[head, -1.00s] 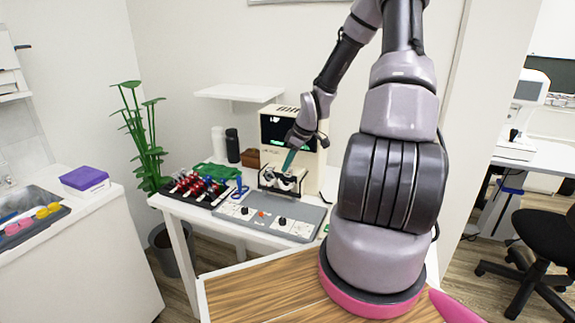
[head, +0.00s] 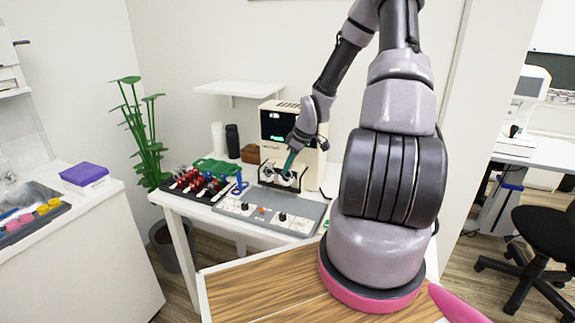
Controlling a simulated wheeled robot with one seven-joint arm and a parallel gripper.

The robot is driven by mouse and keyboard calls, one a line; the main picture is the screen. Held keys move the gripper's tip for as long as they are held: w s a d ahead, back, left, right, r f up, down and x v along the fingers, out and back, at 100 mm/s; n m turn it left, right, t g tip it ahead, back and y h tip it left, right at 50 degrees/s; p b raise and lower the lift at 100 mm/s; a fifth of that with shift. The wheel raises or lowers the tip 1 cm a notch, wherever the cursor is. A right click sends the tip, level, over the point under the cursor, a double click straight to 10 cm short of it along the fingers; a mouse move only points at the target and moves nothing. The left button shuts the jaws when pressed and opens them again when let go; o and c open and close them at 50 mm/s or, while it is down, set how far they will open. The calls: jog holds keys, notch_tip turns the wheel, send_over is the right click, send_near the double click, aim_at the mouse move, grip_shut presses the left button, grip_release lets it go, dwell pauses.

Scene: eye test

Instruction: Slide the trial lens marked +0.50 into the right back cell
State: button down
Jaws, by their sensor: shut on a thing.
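My gripper (head: 287,171) is shut at the trial frame (head: 271,181), which stands at the back of the table in front of the cream-coloured instrument. The thing in the jaws is very small and mostly hidden; I take it for a trial lens, but no +0.50 mark can be read. The fingertips are over or at the top of the trial frame; I cannot tell whether the lens is inside a cell. The right back cell cannot be made out. A black rack (head: 199,198) with several red- and blue-handled lenses stands left of the trial frame.
A grey panel with knobs (head: 262,225) lies in front of the trial frame. The cream instrument (head: 287,107) stands behind it. A green tray (head: 215,166), a blue object (head: 240,188), a dark bottle (head: 232,141) and a brown box (head: 251,153) are to the left. A white shelf (head: 238,88) hangs above.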

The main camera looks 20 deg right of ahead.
jog(key=shift+f, duration=0.3)
jog(key=c, duration=0.9)
grip_release()
jog(key=shift+d, duration=0.1)
jog(key=shift+r, duration=0.1)
jog(key=shift+w+d+r, duration=0.1)
jog(key=shift+d+r, duration=0.05)
jog(key=shift+r, duration=0.1)
jog(key=v, duration=1)
jog(key=shift+s+a, duration=0.2)
jog(key=shift+s, duration=0.1)
